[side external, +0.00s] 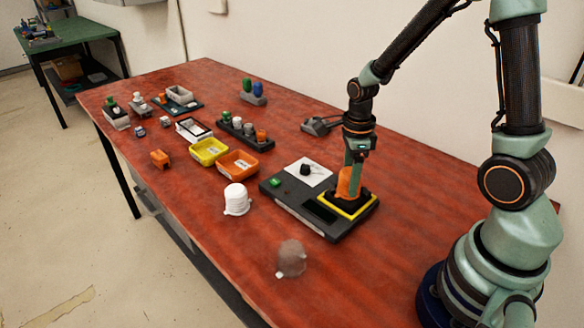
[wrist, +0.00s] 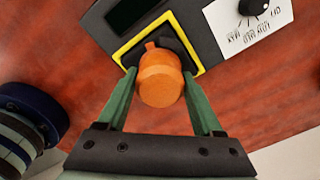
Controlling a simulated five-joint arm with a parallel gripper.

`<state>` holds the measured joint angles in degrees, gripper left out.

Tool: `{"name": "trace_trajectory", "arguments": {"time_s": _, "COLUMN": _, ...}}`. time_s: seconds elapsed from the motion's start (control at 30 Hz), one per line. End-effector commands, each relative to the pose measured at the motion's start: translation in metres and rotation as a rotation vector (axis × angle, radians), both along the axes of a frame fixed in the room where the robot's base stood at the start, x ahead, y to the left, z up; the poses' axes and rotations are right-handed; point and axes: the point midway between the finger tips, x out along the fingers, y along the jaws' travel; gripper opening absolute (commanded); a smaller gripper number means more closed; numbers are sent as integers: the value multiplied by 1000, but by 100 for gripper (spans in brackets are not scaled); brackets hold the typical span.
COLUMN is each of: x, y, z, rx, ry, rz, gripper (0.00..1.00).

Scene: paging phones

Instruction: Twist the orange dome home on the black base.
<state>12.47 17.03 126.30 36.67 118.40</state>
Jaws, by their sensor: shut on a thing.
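The orange dome (wrist: 160,80) sits at the black base (wrist: 182,52), which is framed by a yellow square border (wrist: 125,52). My gripper (wrist: 160,85) is shut on the orange dome, with one green finger on each side of it. In the side external view the orange dome (side external: 346,184) stands upright over the black base (side external: 362,203), below my gripper (side external: 349,172). The jaws partly hide the dome there. I cannot tell how far the dome is seated in the base.
The base is on a dark panel (side external: 285,200) with a knob (side external: 306,169) on a white plate and a green button (side external: 275,182). A white dome (side external: 237,198) and a clear grey dome (side external: 291,258) stand nearby. Orange (side external: 238,169) and yellow (side external: 209,158) trays lie farther left.

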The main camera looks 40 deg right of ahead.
Motion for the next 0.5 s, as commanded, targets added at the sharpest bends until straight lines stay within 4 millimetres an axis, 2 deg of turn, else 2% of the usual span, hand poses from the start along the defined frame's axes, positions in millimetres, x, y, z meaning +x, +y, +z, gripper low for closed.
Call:
{"name": "trace_trajectory", "arguments": {"time_s": 0.3, "x": 0, "y": 0, "z": 0, "rx": 0, "ry": 0, "rz": -33, "gripper": 26}}
{"name": "trace_trajectory", "arguments": {"time_s": 0.5, "x": 0, "y": 0, "z": 0, "rx": 0, "ry": 0, "rz": -191, "gripper": 26}}
